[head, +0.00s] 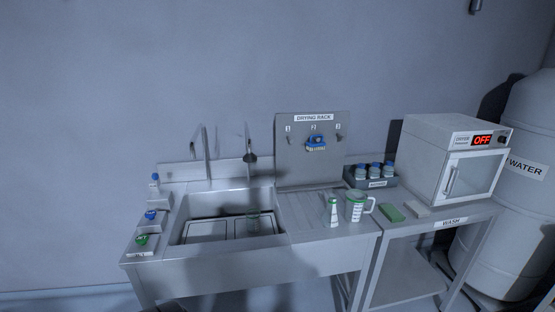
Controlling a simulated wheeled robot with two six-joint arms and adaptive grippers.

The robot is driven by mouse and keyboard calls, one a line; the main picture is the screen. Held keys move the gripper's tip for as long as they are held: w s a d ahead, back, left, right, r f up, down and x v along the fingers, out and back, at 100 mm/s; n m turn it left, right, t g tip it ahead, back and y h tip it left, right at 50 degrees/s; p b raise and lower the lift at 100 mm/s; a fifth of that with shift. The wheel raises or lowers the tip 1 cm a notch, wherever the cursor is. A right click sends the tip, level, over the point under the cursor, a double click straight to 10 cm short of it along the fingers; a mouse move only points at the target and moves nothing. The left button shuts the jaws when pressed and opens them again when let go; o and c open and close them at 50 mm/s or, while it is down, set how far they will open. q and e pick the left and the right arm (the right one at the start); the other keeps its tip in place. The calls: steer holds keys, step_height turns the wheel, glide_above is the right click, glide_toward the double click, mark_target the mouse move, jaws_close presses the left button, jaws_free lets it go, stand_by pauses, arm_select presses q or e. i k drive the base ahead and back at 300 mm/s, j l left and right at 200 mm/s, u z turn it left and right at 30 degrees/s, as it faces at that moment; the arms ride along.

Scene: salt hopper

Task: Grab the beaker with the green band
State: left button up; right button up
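A jug-like vessel with a handle and a green band near its rim (355,208) stands upright on the ribbed drainboard, right of the sink. A narrower conical vessel with a green band at its neck (333,213) stands just left of it.
A drying rack board (295,160) with a blue item on peg 2 stands behind the drainboard. A grey bin of blue-capped bottles (372,181), a green sponge (390,212) and a dryer reading OFF (430,160) are to the right. A water tank (515,220) stands far right.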

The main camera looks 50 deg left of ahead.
mark_target(252, 216)
steer(key=u, duration=1.85)
